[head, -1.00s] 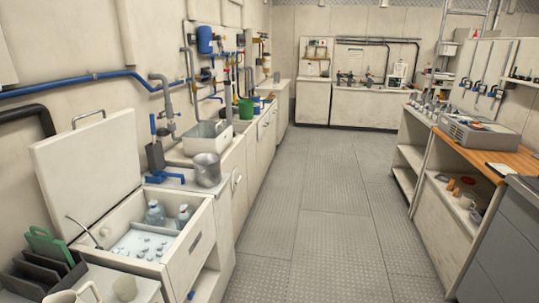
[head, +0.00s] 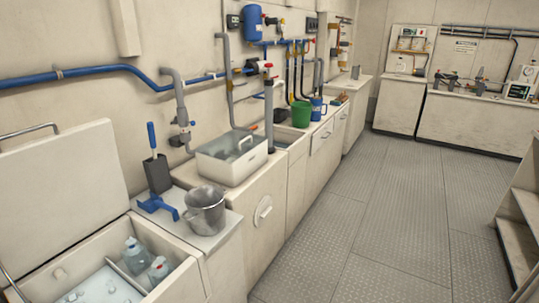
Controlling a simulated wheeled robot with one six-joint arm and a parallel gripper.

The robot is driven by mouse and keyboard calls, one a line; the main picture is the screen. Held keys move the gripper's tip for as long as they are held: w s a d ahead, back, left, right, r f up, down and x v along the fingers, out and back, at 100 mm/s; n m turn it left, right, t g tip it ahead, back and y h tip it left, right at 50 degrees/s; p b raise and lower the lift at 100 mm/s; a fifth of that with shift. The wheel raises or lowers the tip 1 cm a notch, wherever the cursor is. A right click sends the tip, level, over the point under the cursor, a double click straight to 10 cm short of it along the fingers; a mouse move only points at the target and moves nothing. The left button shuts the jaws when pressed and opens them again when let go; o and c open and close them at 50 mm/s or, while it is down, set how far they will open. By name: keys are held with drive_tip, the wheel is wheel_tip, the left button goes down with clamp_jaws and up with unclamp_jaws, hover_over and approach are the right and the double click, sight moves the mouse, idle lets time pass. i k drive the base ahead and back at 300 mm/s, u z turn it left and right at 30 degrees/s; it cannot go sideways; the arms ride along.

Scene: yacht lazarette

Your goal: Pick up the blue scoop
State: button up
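A blue scoop (head: 157,204) lies on the white counter top (head: 205,236), left of a grey metal bucket (head: 205,210). Its handle end points right toward the bucket. Behind it, a dark grey shovel-like tool with a blue handle (head: 157,172) stands upright against the wall. My gripper is not in view.
An open white cooler bin (head: 180,285) with clear bottles (head: 138,256) is in front of the counter, its lid raised at left. A white basin (head: 232,158) and green bucket (head: 302,113) stand farther back. The grey floor (head: 370,215) is clear.

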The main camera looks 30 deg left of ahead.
sight(153, 204)
drive_tip(key=u, duration=0.35)
drive_tip(key=i, duration=1.25)
drive_tip(key=u, duration=1.8)
drive_tip(key=i, duration=1.1)
drive_tip(key=u, duration=0.95)
